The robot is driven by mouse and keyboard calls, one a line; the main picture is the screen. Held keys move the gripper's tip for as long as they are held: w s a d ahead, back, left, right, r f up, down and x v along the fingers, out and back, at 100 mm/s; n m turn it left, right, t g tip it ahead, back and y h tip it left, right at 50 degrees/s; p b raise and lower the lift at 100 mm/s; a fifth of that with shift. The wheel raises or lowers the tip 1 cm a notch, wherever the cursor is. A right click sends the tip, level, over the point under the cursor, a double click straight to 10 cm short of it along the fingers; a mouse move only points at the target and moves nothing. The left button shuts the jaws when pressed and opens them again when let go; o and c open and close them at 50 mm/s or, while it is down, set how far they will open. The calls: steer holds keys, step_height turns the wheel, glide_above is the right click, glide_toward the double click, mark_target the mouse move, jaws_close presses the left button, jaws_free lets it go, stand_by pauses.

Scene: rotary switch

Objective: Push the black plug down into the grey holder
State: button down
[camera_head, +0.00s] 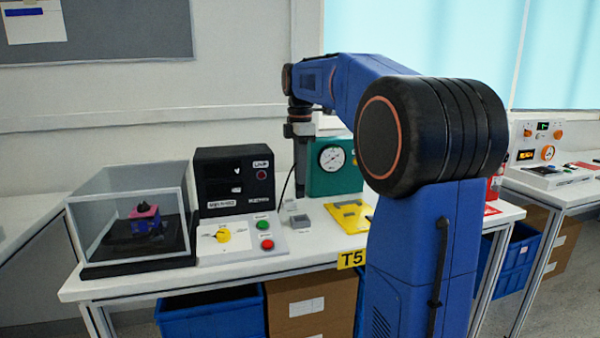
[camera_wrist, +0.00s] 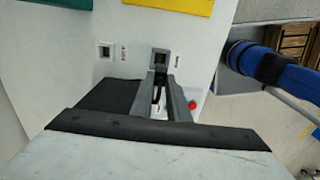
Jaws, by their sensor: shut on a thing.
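My gripper (camera_head: 301,190) points straight down above the table, over a small grey holder (camera_head: 300,221). In the wrist view my gripper (camera_wrist: 162,78) has its fingers close together, shut on a narrow dark piece, the black plug (camera_wrist: 157,94), mostly hidden between them. The grey holder (camera_wrist: 160,59), a small block with a dark square opening, lies just beyond the fingertips. I cannot tell whether the plug touches the holder. In the head view the plug is too small to make out.
A second small grey piece (camera_wrist: 104,50) is beside the holder. A switch panel (camera_head: 240,240) with a yellow knob and red and green buttons stands left. A yellow plate (camera_head: 350,215) and green gauge box (camera_head: 328,178) are right and behind. A clear case (camera_head: 125,215) is far left.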

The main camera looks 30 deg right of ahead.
mark_target(300, 197)
steer(key=shift+f, duration=0.15)
steer(key=shift+f, duration=2.8)
steer(key=shift+f, duration=1.6)
steer(key=c, duration=1.6)
jaws_free()
steer(key=shift+r, duration=0.1)
step_height(300, 197, up, 17)
steer(key=shift+r, duration=0.1)
